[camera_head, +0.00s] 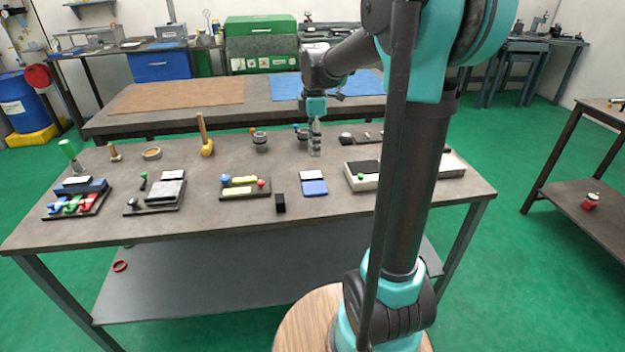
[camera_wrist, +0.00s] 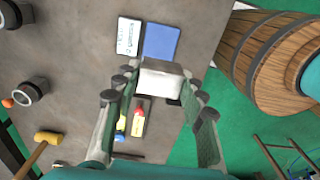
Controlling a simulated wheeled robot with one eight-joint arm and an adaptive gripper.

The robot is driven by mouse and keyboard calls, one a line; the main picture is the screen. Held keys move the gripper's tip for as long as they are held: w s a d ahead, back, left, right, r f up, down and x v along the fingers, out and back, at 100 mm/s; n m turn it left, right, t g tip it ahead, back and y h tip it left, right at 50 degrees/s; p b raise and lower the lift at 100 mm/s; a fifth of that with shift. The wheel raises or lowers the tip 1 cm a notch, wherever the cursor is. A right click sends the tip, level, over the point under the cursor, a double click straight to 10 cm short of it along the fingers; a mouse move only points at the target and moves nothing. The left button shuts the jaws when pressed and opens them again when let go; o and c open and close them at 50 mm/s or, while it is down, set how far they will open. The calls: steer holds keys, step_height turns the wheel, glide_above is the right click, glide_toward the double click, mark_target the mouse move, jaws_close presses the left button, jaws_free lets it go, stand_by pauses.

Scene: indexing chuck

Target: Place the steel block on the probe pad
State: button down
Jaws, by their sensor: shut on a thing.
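My gripper (camera_head: 315,138) is above the workbench, behind the blue pad in the head view. In the wrist view, my gripper (camera_wrist: 158,92) is shut on the steel block (camera_wrist: 161,79), a pale grey block between its fingers. The block is small and hard to make out in the head view. A flat blue pad (camera_head: 314,187), likely the probe pad, lies near the bench's front edge with a white printed card behind it. In the wrist view, the blue pad (camera_wrist: 162,41) lies beyond the held block and looks bare where visible.
A small black block (camera_head: 280,203) stands left of the pad. A board with yellow bars (camera_head: 245,187) lies further left, and a pale box (camera_head: 361,182) stands to the right. A wooden-handled mallet (camera_head: 206,148) and a round fitting (camera_head: 260,143) are behind.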

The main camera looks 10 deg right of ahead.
mark_target(314, 187)
step_height(314, 187, down, 13)
stand_by(0.5)
steer(key=shift+f, duration=0.1)
steer(key=c, duration=0.9)
jaws_free()
step_height(314, 187, up, 12)
steer(key=shift+s+d, duration=0.1)
steer(key=shift+s, duration=0.05)
steer(key=s+d+f+m+t, duration=0.2)
steer(key=s+f+m, duration=0.5)
steer(key=s+m, duration=0.2)
steer(key=s+d+f+m+t, duration=0.2)
steer(key=s+f+m, duration=0.5)
steer(key=s, duration=0.5)
steer(key=shift+s+m, duration=0.35)
steer(key=shift+m, duration=0.65)
